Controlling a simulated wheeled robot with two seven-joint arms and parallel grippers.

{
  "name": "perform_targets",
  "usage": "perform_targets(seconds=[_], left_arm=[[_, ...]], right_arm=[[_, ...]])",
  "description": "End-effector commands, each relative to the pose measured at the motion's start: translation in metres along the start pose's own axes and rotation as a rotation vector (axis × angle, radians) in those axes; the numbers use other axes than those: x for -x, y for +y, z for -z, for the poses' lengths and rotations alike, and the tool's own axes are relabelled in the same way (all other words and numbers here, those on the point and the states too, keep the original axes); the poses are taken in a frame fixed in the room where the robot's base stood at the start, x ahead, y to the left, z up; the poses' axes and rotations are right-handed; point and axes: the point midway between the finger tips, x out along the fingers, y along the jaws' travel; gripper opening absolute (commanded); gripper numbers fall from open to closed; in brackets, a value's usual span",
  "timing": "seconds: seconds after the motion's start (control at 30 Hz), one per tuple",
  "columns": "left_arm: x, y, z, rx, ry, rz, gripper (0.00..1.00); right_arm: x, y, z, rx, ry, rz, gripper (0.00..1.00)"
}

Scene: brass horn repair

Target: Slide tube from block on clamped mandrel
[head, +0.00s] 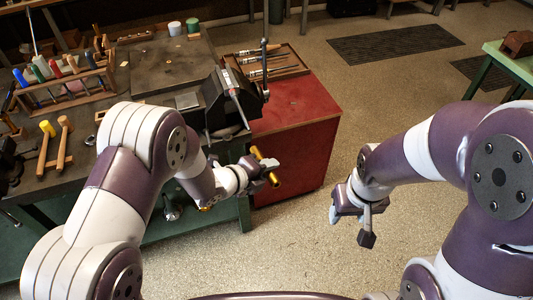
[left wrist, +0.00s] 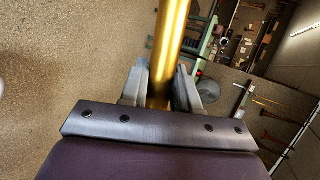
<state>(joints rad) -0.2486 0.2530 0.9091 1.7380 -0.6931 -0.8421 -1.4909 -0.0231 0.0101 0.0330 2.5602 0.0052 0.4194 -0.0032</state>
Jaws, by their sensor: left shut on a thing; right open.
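A brass tube (head: 257,153) is held in my left gripper (head: 264,170), in front of the red cabinet and off the bench. The left wrist view shows the tube (left wrist: 170,45) running up between the two fingers (left wrist: 160,88), which are shut on it. A dark vise (head: 216,101) stands at the bench's right edge. A slim grey rod, seemingly the mandrel (head: 236,92), slants across the vise, with no tube visible on it. The tube is apart from it, nearer to me. My right gripper (head: 350,226) is open and empty over the floor. I cannot clearly identify the block.
The red cabinet (head: 290,150) stands right of the vise, with a wooden tool tray (head: 268,64) on top. Mallets (head: 55,145) and a tool rack (head: 62,80) sit on the bench at left. A green table (head: 512,62) is far right.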

Motion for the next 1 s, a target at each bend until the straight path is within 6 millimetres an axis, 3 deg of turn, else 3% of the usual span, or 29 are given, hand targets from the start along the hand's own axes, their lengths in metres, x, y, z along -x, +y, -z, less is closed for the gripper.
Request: perform_targets(seconds=[0.1,0.53,1.0], left_arm=[[0.009,-0.008,0.001,-0.094,0.049,0.026,0.00],[0.007,-0.004,0.004,-0.118,0.063,0.036,0.00],[-0.007,-0.011,-0.038,-0.115,0.062,0.035,0.00]], right_arm=[[0.011,0.000,0.001,0.000,-0.001,0.000,0.55],[0.002,0.000,0.000,0.000,-0.001,0.000,0.55],[-0.001,0.000,0.000,0.000,-0.001,0.000,0.55]])
